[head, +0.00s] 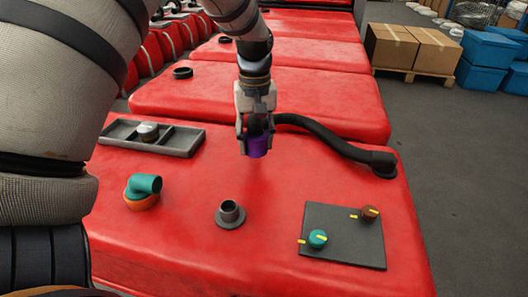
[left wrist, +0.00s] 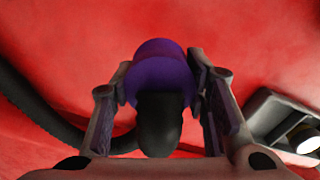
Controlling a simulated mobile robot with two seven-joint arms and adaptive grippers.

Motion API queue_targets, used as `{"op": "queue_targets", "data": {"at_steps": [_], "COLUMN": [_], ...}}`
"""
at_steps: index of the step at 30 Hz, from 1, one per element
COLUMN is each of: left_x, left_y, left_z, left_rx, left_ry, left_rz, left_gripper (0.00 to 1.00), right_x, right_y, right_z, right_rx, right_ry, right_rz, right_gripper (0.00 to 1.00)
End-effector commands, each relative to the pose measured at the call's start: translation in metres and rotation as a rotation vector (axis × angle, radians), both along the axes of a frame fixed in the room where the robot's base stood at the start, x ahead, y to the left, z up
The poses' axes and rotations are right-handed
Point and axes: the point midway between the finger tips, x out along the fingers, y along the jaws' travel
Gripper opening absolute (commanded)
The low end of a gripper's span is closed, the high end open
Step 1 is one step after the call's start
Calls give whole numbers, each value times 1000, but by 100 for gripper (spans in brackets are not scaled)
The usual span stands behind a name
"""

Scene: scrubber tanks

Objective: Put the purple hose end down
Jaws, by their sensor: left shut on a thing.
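The purple hose end (head: 257,147) is a short purple collar on a black hose (head: 330,140). The hose curves from the collar to a dark fitting at the right of the red tank top. My left gripper (head: 256,132) is shut on the purple hose end and holds it above the red surface, pointing down. In the left wrist view the purple hose end (left wrist: 160,72) sits between the two fingers (left wrist: 160,95), with the black hose below it. My right gripper is not in view.
A grey pipe stub (head: 230,212) stands nearby. A teal elbow (head: 144,186) on an orange base is at left. A grey divided tray (head: 183,141) lies behind it. A dark panel (head: 343,236) with two knobs is at right. Bare red surface lies between them.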

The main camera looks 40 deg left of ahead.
Motion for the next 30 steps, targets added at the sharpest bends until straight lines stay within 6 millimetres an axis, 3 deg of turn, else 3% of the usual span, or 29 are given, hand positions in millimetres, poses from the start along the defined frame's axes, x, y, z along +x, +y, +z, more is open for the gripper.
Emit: {"op": "queue_targets", "data": {"at_steps": [1, 8, 12, 23, 24, 26, 30], "left_x": [5, 22, 20, 21, 21, 21, 21], "left_y": [3, 10, 9, 9, 9, 9, 9], "left_z": [-12, -30, -54, -58, -57, -57, -57], "left_rx": [-1, 0, -2, 0, 0, 0, 0], "left_ry": [7, 0, -2, -8, -8, -8, -8], "left_rz": [0, 0, -1, -1, -1, -1, -2], "left_gripper": [0, 0, 0, 0, 48, 62, 62], "right_x": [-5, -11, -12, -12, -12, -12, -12], "right_y": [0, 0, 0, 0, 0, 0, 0], "right_z": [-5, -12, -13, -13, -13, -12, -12], "right_rx": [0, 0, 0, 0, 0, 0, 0], "right_ry": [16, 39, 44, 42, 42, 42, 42], "right_rz": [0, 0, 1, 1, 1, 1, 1], "right_gripper": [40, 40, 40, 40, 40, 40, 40]}}
